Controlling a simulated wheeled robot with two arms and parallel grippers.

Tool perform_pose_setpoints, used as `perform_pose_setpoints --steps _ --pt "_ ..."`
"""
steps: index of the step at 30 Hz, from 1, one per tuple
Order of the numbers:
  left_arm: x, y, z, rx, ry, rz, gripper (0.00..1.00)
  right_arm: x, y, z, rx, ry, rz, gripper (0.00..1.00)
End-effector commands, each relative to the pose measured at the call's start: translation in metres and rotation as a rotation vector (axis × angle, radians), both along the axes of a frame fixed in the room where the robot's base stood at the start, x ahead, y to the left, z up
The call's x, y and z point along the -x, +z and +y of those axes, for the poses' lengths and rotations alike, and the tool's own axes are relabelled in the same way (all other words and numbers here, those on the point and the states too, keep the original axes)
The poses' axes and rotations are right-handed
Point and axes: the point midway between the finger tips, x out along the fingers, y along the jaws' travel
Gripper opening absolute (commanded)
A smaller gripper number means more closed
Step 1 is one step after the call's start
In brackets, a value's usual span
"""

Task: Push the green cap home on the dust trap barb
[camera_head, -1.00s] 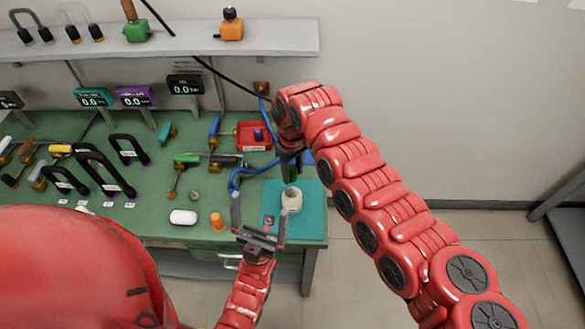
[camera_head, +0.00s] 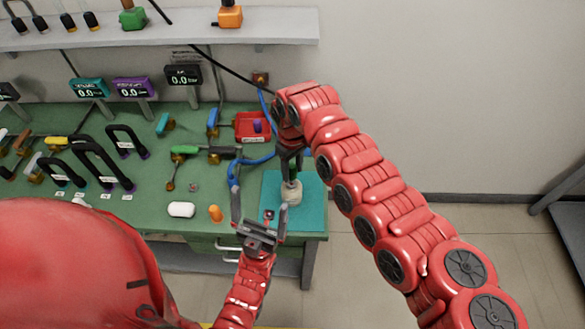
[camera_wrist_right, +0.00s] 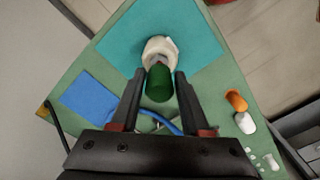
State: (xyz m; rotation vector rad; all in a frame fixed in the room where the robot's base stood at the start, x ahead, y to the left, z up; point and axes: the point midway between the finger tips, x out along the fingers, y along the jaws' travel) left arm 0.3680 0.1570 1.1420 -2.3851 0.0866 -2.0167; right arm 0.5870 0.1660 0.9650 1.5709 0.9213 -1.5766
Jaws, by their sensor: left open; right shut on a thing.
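The green cap (camera_wrist_right: 159,84) is between the fingers of my right gripper (camera_wrist_right: 159,76), which is shut on it. The cream, round dust trap (camera_wrist_right: 161,48) stands on the teal mat (camera_wrist_right: 205,38), directly beyond the cap in the right wrist view. The cap's near end hides the barb, and I cannot tell whether the cap touches it. In the head view my right gripper (camera_head: 291,178) points down at the top of the trap (camera_head: 291,195); the cap is hidden there. My left gripper (camera_head: 260,204) is open and empty, left of the trap and near the front edge.
An orange piece (camera_head: 215,213) and a white rounded piece (camera_head: 181,209) lie left of my left gripper. A blue hose (camera_head: 240,165) runs behind it. A red bin (camera_head: 252,127) stands farther back. Black handles and valves fill the bench's left side.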

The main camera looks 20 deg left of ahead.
Motion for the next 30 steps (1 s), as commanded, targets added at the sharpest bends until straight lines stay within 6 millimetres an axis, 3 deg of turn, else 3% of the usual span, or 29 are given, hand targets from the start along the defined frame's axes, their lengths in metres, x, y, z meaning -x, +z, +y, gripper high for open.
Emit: perform_pose_setpoints --steps 30 --pt "0.0001 -0.0093 0.0001 0.000 0.000 0.000 1.00 0.0000 -0.0001 -0.0002 0.000 0.000 0.000 0.00"
